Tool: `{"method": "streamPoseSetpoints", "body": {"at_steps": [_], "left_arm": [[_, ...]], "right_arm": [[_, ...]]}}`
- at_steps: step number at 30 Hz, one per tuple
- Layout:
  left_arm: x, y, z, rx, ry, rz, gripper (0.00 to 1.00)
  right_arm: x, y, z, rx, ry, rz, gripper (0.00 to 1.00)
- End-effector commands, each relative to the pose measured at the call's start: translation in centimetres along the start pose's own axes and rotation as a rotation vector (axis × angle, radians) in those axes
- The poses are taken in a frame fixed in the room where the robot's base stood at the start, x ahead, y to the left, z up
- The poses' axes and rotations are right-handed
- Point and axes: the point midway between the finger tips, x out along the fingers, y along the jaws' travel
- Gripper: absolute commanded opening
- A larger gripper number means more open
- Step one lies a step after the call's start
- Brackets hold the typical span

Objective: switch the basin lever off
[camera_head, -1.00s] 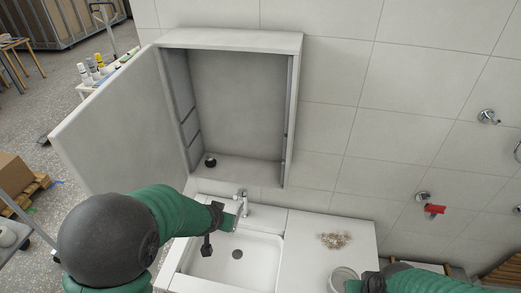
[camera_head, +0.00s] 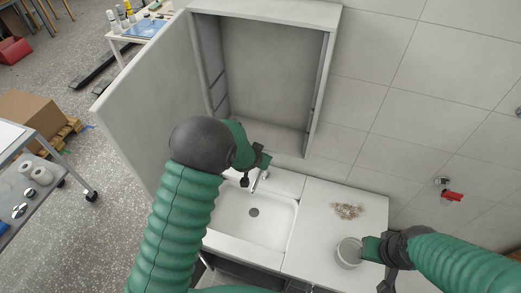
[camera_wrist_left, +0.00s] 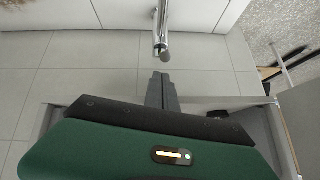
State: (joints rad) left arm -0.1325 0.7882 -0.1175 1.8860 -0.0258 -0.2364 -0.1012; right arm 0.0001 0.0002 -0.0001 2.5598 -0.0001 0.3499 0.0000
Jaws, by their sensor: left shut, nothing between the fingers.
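The chrome basin tap (camera_head: 254,186) stands at the back edge of the white basin (camera_head: 285,222), partly hidden by my left gripper. In the left wrist view the tap and its slim lever (camera_wrist_left: 162,38) come down from the top centre. My left gripper (camera_head: 262,163) is just above and behind the tap in the head view. Its fingers (camera_wrist_left: 162,80) are shut and empty, pointing at the tap's rounded end with a small gap in the picture; contact is unclear.
An open mirror cabinet (camera_head: 275,75) hangs above the basin, its door (camera_head: 150,100) swung out to the left. A pile of small tan pieces (camera_head: 348,210) lies on the counter (camera_head: 318,235). A red-handled wall valve (camera_head: 452,196) is at the right. The basin bowl is clear.

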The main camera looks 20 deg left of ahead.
Motion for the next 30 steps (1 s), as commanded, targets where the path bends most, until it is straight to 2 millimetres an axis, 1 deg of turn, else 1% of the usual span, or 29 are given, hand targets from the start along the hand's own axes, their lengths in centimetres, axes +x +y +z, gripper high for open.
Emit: {"method": "streamPoseSetpoints", "body": {"at_steps": [1,3,6,9,20,25,30], "left_arm": [[0.7,-0.1,-0.1,-0.001,-0.002,0.0,0.0],[1.7,-0.1,-0.1,-0.001,0.0,-0.001,0.0],[2.7,-0.1,0.0,-0.001,0.001,-0.001,0.0],[3.3,0.0,0.0,-0.002,0.002,-0.001,0.0],[3.6,0.0,0.1,-0.002,0.005,-0.001,0.0],[4.1,0.1,0.5,-0.003,0.037,-0.008,0.0],[4.2,0.1,0.4,-0.005,0.07,-0.014,0.0]], "right_arm": [[-0.7,0.0,-0.2,0.0,0.0,0.0,0.36],[-1.0,0.0,-0.2,0.0,0.0,0.0,0.36],[-1.3,0.0,-0.3,0.0,0.0,0.0,0.36],[-1.3,0.0,-0.3,0.0,0.0,0.0,0.36],[-1.0,0.0,-0.2,0.0,0.0,0.0,0.36],[0.5,0.0,0.1,0.0,0.0,0.0,0.36],[1.3,0.0,0.3,0.0,0.0,0.0,0.36]]}}
